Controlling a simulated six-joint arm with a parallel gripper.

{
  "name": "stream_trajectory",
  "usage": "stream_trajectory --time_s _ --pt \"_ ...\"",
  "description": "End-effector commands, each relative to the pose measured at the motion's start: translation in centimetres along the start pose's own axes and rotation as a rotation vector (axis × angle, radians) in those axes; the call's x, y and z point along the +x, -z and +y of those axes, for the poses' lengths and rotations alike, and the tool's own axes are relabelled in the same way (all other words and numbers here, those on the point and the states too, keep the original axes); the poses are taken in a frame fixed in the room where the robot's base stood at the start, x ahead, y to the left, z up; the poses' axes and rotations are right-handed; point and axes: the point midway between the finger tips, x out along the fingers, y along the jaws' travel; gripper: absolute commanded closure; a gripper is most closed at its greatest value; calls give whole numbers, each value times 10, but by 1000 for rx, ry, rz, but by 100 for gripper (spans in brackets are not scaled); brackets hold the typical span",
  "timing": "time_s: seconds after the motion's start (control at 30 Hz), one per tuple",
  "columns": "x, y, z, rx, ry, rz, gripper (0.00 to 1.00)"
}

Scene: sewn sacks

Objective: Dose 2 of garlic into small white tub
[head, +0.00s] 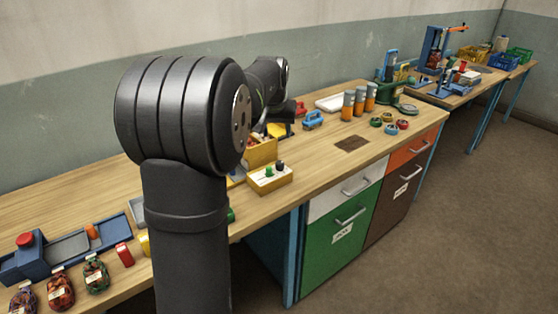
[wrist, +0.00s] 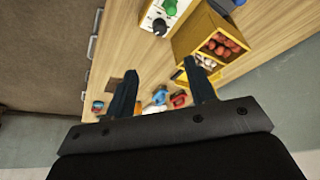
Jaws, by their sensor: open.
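My gripper (wrist: 160,68) is open and empty in the wrist view, its two dark fingers well apart. A yellow box with compartments (wrist: 180,45) lies beside the right fingertip. One compartment holds reddish-brown round pieces (wrist: 224,45). The neighbouring compartment, close to the right finger, holds small whitish pieces (wrist: 205,62) that look like garlic. The right finger covers part of the box's edge. In the head view the yellow box (head: 262,152) is partly hidden behind my arm. I cannot make out a small white tub in either view.
A yellow-sided block with green and black knobs (head: 270,178) stands at the bench's front edge. Orange-banded jars (head: 348,105), a white tray (head: 330,102) and a blue clamp-like thing (head: 313,120) stand beyond. Netted sacks (head: 60,290) lie at the near left. Bench around the dark plate (head: 352,144) is clear.

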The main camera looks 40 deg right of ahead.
Motion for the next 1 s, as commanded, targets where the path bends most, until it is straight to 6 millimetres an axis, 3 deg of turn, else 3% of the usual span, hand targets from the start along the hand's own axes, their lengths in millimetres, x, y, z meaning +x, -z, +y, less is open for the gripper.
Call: stream_trajectory --time_s 0.27,0.8,1.0 --pt "15 -1 3 -48 18 6 50" --pt "128 0 1 -48 18 6 50" --pt "159 1 0 -48 18 10 50"
